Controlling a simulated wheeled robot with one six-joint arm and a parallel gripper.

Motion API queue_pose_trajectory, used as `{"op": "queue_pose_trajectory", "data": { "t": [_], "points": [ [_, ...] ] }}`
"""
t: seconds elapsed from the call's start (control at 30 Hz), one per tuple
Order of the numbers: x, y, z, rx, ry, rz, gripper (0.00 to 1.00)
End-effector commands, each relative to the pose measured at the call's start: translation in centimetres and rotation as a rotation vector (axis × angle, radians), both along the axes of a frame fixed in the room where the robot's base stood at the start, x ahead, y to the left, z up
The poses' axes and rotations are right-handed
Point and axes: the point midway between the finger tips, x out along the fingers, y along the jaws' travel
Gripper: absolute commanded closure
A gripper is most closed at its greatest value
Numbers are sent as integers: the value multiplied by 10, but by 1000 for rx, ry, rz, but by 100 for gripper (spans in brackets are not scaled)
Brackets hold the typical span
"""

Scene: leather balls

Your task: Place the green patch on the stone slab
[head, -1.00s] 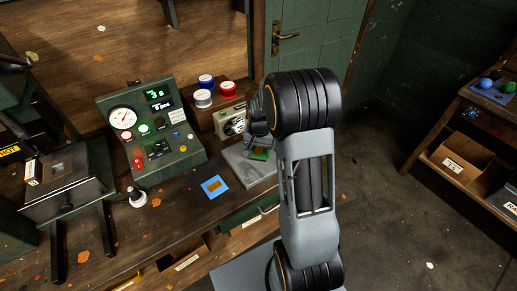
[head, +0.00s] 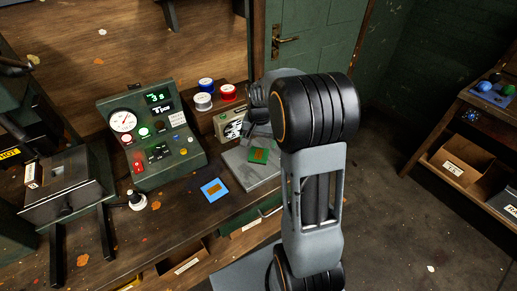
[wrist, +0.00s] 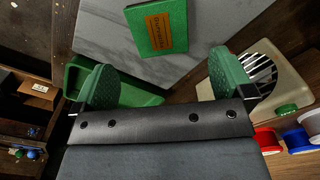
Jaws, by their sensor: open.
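The green patch (head: 258,155) lies flat on the grey stone slab (head: 262,175) at the right part of the workbench. In the wrist view the patch (wrist: 163,27) shows an orange-brown label and rests on the pale veined slab (wrist: 215,20). My gripper (wrist: 165,85) is open, its two green textured fingers apart with nothing between them. The patch is apart from the fingers, beyond them in the wrist view. In the head view my arm hides most of the gripper.
A blue patch (head: 214,190) lies on the bench left of the slab. A green control box (head: 150,130) with a gauge stands further left. A radio-like box (head: 230,127) and several thread spools (head: 204,101) stand behind the slab. A side shelf (head: 465,150) is at the right.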

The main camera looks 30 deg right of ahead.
Motion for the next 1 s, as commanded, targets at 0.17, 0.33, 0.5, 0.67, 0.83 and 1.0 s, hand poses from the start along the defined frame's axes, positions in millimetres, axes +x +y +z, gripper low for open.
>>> {"op": "queue_pose_trajectory", "data": {
  "t": [0.17, 0.33, 0.5, 0.67, 0.83, 1.0],
  "points": [
    [1, 0, 31, -1, -4, 0, 1],
    [1, 0, 50, 0, -2, 0, 1],
    [-14, 14, 70, -9, -35, 65, 1],
    [-59, 47, 93, -34, -126, 247, 1],
    [-111, 76, 100, -68, -224, 452, 1],
    [-147, 92, 95, -98, -295, 597, 1]
  ]
}}
